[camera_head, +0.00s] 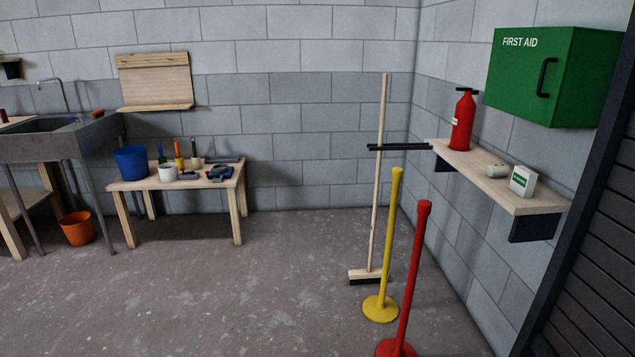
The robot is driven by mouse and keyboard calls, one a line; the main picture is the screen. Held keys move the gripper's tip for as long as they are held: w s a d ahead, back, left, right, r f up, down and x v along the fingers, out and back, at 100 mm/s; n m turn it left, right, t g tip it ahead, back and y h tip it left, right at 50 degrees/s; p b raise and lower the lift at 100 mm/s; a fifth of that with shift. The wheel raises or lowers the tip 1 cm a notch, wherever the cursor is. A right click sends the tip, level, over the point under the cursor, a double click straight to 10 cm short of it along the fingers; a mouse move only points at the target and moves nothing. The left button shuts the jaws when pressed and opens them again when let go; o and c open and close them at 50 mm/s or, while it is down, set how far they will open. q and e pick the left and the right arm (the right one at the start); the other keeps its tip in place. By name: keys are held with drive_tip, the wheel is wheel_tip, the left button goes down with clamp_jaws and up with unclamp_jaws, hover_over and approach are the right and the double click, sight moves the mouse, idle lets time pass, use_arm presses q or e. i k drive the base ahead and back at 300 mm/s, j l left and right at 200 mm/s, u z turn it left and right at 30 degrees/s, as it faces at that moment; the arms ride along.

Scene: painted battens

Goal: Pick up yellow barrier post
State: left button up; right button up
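The yellow barrier post (390,238) stands upright on its round yellow base on the concrete floor, right of the middle of the head view. A red barrier post (413,278) stands in front of it and to its right, and the red base is partly cut off by the lower picture edge. The two posts are apart. Neither of my grippers shows in this view.
A broom (378,185) stands upright behind the yellow post, by a dark bracket. A wooden shelf (530,198) with a fire extinguisher (463,122) juts from the right wall. A low table (215,178) stands at the back left. The floor (240,300) left of the posts is clear.

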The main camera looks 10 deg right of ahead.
sight(380, 308)
drive_tip(key=i, duration=1.45)
